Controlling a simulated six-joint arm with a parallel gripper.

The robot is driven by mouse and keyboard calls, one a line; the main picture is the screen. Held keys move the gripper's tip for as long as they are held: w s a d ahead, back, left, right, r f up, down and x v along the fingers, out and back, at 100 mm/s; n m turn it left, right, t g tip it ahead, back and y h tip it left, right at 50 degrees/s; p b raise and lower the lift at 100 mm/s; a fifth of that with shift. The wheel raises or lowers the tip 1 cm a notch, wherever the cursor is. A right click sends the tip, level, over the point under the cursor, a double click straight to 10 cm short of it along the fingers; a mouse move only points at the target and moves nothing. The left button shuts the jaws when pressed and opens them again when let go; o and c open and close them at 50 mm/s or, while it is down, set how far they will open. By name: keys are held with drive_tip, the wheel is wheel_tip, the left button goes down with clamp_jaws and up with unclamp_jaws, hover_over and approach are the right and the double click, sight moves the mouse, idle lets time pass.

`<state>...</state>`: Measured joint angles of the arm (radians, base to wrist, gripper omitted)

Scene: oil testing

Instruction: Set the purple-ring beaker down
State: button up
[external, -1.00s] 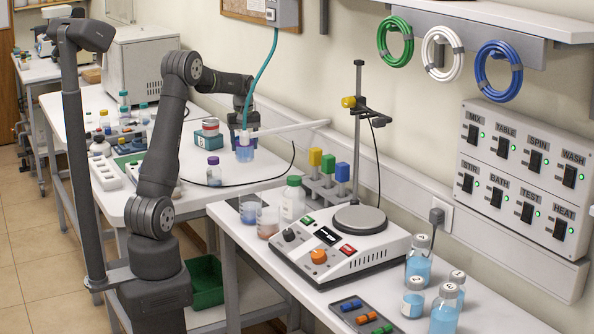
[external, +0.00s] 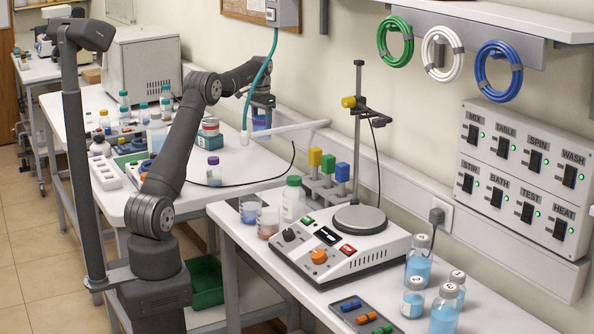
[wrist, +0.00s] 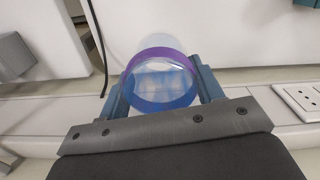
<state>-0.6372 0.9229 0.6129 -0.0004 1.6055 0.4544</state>
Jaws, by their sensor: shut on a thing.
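My gripper (external: 262,103) is shut on the purple-ring beaker (external: 261,121), which holds blue liquid. The beaker's base is hidden in that view.
A wall socket (wrist: 303,99) shows at right in the wrist view.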

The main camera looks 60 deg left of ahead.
drive_tip(key=shift+w+a+m, duration=0.35)
drive_tip(key=shift+w+m, duration=0.2)
drive_tip(key=shift+m, duration=0.15)
drive_tip(key=shift+f, duration=0.25)
drive_tip(key=shift+m, duration=0.3)
wheel_tip(320, 180, down, 10)
drive_tip(key=shift+w+r, duration=0.1)
drive_tip(key=shift+r, duration=0.05)
drive_tip(key=o, duration=1)
wheel_tip(320, 180, up, 12)
